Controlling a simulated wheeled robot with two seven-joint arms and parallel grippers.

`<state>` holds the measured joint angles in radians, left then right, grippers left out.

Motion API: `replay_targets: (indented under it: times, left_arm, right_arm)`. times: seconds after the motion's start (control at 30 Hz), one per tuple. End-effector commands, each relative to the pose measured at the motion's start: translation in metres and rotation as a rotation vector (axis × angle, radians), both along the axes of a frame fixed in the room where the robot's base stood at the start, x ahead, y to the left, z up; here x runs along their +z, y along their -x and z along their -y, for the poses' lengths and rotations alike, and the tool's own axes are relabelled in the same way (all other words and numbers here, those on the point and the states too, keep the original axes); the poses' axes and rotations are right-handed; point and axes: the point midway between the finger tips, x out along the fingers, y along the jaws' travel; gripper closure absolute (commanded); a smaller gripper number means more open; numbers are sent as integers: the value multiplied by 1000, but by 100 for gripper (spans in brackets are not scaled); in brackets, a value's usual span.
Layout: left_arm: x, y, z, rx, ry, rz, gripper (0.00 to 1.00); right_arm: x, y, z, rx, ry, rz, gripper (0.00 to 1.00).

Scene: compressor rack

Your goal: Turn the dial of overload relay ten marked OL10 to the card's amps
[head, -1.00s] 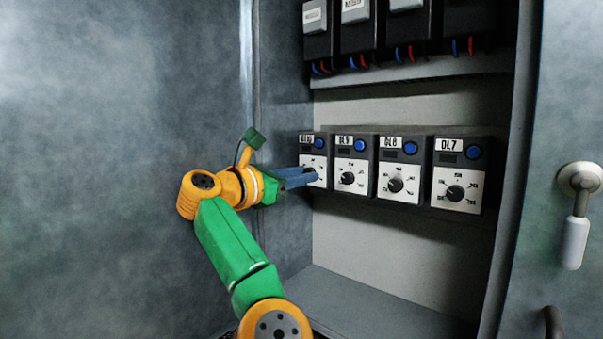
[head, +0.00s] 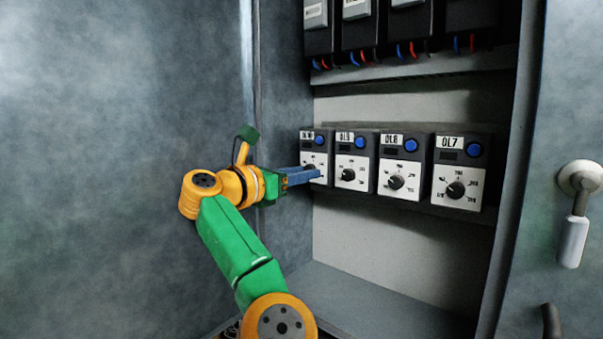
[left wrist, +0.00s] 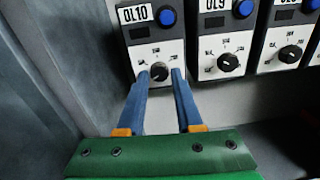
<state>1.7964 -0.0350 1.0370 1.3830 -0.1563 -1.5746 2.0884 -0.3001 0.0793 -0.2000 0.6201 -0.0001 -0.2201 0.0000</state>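Overload relay OL10 (left wrist: 151,38) shows in the left wrist view, with a black dial (left wrist: 159,71) on its white face. In the head view the relay (head: 307,150) is the leftmost of the row and my gripper partly covers its face. My left gripper (left wrist: 160,73) has its two blue fingers apart, one on each side of the dial. The fingertips are at or very near the dial; I cannot tell whether they touch it. In the head view my left gripper (head: 318,173) reaches the relay from the left. No card with amps can be made out. My right gripper is not seen.
Relays OL9 (head: 351,159), OL8 (head: 399,165) and OL7 (head: 457,172) stand in the same row to the right, close together. Contactors with red and blue wires hang above. A grey cabinet wall (head: 283,110) is close on the left. The cabinet floor (head: 370,305) is clear.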

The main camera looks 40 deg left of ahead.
Motion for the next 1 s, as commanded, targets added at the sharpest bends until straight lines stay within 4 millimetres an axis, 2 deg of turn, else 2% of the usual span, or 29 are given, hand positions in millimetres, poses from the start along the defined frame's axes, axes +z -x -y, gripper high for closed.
replay_targets:
  times: [0.03,0.07,0.37,0.47,0.6,0.7,0.8,1.0]
  left_arm:
    - [0,0,0,0,0,1,50]
    - [0,0,0,1,-1,2,42]
    - [1,2,-1,3,-1,7,41]
    - [-4,17,-3,5,-3,12,41]
    - [-5,48,-7,5,-2,12,41]
    - [-3,64,-8,5,-2,10,41]
    - [0,71,-9,3,0,6,41]
    - [2,72,-8,2,0,5,41]
  right_arm:
    - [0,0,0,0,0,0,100]
    - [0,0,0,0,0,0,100]
    - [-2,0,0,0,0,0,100]
    - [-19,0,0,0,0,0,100]
    - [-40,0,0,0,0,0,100]
    - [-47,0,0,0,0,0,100]
    - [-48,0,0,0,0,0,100]
    - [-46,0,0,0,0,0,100]
